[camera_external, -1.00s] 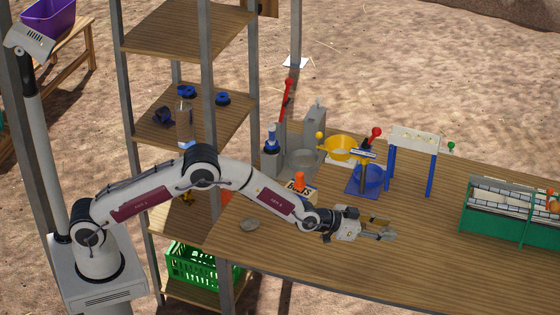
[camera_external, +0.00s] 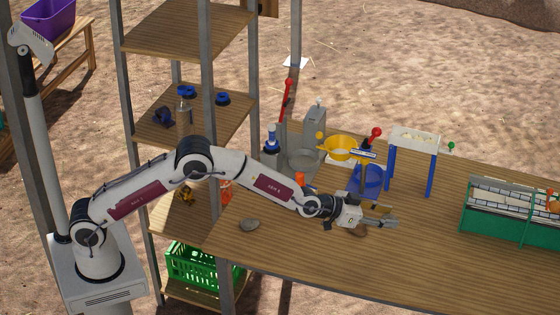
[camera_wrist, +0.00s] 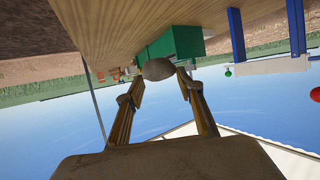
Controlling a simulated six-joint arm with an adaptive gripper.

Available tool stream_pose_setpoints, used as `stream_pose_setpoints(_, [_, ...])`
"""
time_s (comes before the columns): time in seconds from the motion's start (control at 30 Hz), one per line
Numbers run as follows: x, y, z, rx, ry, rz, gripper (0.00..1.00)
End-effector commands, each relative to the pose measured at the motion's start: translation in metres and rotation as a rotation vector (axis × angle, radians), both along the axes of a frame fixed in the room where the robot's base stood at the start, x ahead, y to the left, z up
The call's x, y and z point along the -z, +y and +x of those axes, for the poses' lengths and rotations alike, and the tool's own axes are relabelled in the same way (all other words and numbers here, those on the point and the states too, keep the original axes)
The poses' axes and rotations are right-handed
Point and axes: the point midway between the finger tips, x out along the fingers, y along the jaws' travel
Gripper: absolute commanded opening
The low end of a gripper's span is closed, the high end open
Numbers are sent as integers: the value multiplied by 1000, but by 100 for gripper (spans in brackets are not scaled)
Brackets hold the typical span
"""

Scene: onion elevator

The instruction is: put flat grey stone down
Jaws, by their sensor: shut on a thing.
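My gripper (camera_external: 386,221) is low over the middle of the table, pointing right. In the wrist view my gripper (camera_wrist: 160,76) has its two fingers angled in on a small grey-brown stone (camera_wrist: 157,69), which I take as the flat grey stone. It is too small in the external view to make out its shape or whether it touches the table.
The wooden table (camera_external: 330,268) has free room in front and to the right. A green rack (camera_external: 510,215) stands at the right. Behind the gripper are a blue bowl (camera_external: 368,180), a yellow bowl (camera_external: 340,147) and a white-topped stand with blue legs (camera_external: 414,140).

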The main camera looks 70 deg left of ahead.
Motion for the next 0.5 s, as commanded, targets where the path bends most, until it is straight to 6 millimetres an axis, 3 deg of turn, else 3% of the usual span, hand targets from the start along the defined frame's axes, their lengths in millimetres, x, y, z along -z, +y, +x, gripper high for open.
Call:
stream_pose_setpoints(0.27, [-1,53,-7,-67,0,2,9])
stream_pose_setpoints(0.5, [1,117,-22,-151,1,4,9])
